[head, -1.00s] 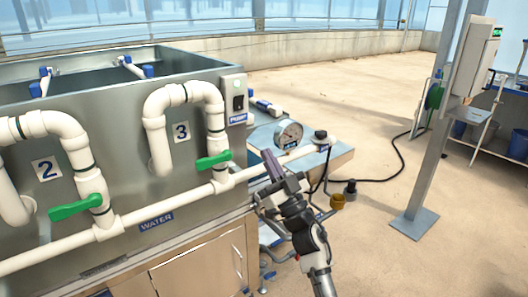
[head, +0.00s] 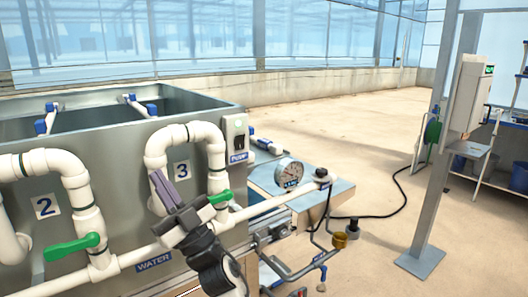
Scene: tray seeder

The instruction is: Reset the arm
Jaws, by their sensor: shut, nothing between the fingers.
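My gripper (head: 158,186) is in front of the metal tank (head: 120,200), before the white pipe loop (head: 187,133) beside the number 3 label. Its fingers are together and point up and left, with nothing held. My arm rises from the bottom of the head view. From this one view I cannot tell how far the gripper is from the pipe or whether they touch.
The water pipe (head: 197,238) runs along the tank front, with green valve handles (head: 72,247) on it. A grey post (head: 438,165) stands at the right. The floor between is mostly open, with a black hose.

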